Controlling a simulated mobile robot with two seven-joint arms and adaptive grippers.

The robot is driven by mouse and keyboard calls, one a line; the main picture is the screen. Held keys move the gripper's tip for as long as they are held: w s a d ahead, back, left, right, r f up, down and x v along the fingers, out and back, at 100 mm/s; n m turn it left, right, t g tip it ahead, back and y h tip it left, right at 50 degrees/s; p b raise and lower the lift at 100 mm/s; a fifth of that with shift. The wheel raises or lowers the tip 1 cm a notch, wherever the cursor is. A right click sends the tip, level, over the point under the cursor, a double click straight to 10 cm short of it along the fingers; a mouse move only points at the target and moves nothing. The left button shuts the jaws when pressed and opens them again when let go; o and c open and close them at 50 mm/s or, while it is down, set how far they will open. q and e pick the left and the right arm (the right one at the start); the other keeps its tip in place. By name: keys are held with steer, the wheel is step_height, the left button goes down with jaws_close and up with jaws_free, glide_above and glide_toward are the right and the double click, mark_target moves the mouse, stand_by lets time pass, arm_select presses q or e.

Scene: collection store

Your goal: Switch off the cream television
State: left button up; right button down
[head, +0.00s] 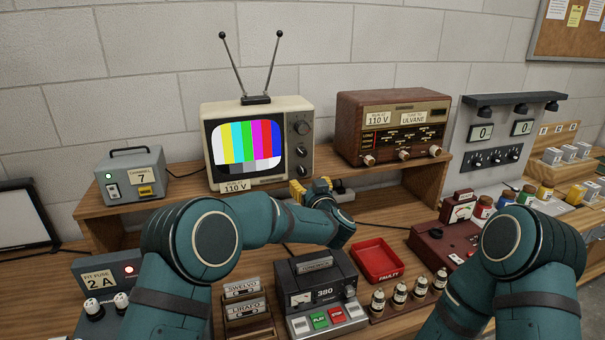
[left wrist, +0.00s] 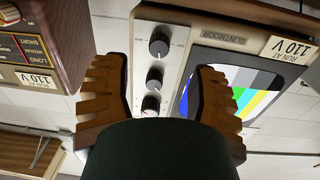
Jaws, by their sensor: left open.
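The cream television (head: 294,112) stands on the wooden shelf with its antenna up, and its screen (head: 245,145) shows colour bars. Its right-hand panel has a column of dark knobs. My left gripper (head: 311,190) is just below and in front of that panel, open. In the left wrist view, which shows the set upside down, the open fingers (left wrist: 160,95) lie either side of the knob column, with knobs (left wrist: 154,77) between them in the picture. No contact with a knob is clear. My right arm shows in the head view, but its gripper does not.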

mark_target(303, 174)
arm_select(q)
steer(key=shift+x, duration=3.5)
steer(key=shift+o, duration=0.2)
jaws_close()
